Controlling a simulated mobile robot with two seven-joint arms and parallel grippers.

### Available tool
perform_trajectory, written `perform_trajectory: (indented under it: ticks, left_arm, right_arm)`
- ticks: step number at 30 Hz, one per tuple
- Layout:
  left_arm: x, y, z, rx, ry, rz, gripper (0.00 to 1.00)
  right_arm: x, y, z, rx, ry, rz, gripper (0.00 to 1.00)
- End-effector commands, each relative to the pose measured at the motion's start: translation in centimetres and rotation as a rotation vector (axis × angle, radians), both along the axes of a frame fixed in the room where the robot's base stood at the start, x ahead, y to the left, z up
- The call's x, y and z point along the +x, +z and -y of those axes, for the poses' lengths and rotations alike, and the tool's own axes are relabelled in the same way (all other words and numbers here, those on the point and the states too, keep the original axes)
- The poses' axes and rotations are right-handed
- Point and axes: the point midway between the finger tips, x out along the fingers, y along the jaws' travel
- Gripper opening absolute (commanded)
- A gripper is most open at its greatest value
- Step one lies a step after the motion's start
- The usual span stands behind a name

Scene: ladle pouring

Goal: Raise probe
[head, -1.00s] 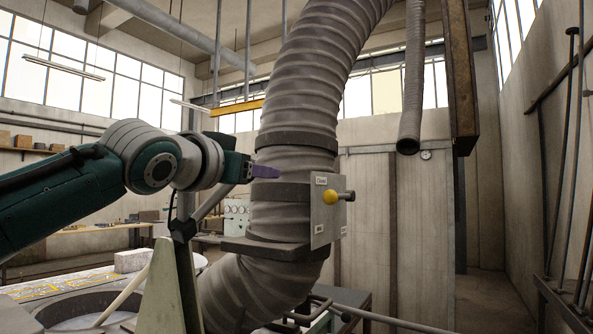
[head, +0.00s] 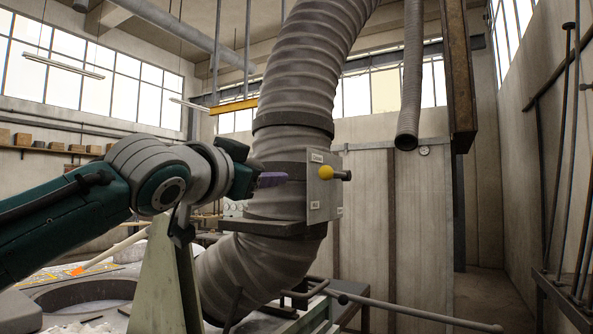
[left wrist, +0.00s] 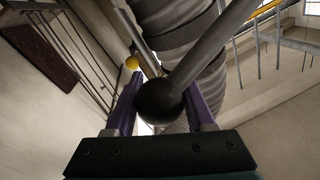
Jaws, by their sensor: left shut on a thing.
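In the left wrist view, the left gripper (left wrist: 160,108) is shut on a dark ball (left wrist: 160,100) at the end of a grey rod (left wrist: 215,40), which runs toward the upper right. In the head view I cannot make out this ball. Which part is the probe is not marked. My right gripper is not in view.
A grey panel (head: 317,205) with a yellow knob (head: 326,172) stands right of the fingers. A long rod with a ball end (head: 420,314) crosses low on the right. A round opening (head: 85,292) lies at lower left. A smaller hose (head: 412,75) hangs at the upper right.

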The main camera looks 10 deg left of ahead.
Motion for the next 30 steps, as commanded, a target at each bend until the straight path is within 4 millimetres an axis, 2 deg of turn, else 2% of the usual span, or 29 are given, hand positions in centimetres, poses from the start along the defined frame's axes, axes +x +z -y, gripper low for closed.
perform_trajectory:
  ticks: [1, 6, 18, 19, 26, 30]
  left_arm:
    - [-0.2, -2.5, 0.5, 0.035, -0.004, 0.016, 0.00]
    - [-0.5, -4.8, 1.1, 0.149, -0.002, 0.074, 0.00]
    - [-0.6, -5.2, 1.3, 0.191, -0.002, 0.088, 0.00]
    - [-0.6, -5.2, 1.3, 0.192, -0.001, 0.088, 0.55]
    - [-0.6, -5.2, 1.2, 0.189, -0.001, 0.088, 0.81]
    - [-0.6, -5.0, 1.2, 0.189, -0.001, 0.091, 0.83]
  right_arm:
    - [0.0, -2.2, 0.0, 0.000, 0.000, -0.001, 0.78]
    - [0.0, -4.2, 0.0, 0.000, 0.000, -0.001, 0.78]
    - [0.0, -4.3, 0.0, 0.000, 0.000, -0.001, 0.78]
    - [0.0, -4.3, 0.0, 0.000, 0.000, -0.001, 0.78]
    - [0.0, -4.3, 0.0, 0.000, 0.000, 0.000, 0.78]
    - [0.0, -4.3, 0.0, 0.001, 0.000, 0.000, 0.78]
